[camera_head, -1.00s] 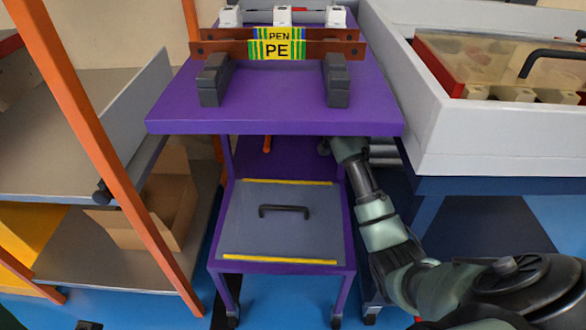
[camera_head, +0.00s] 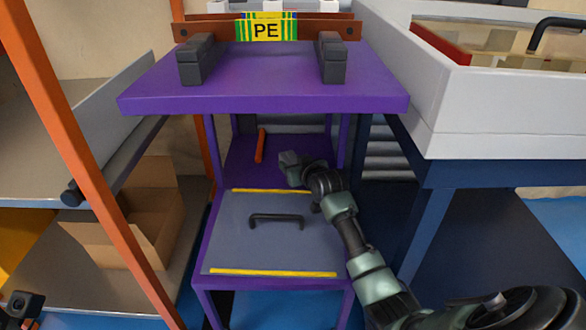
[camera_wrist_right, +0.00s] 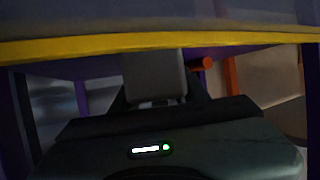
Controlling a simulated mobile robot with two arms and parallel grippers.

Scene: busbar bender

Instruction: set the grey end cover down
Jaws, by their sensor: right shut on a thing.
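My right gripper (camera_head: 303,168) reaches in under the purple cart's top, over the back of the lower shelf. It is shut on a small grey block, which I take as the grey end cover (camera_head: 288,158). In the right wrist view, the grey end cover (camera_wrist_right: 155,75) sits between the dark fingers (camera_wrist_right: 157,98), its upper part cut off by a yellow-edged panel close to the camera. I cannot tell whether the cover touches the shelf. A small dark part (camera_head: 22,306) at the lower left edge may be my left gripper; its jaws cannot be made out.
The purple cart top (camera_head: 260,102) overhangs the work area. A grey panel (camera_head: 235,245) with yellow edges and a black handle (camera_head: 276,218) lies in front. An orange rod (camera_head: 260,146) stands behind it. A blue-legged bench (camera_head: 430,215) is right; an orange post (camera_head: 100,180) is left.

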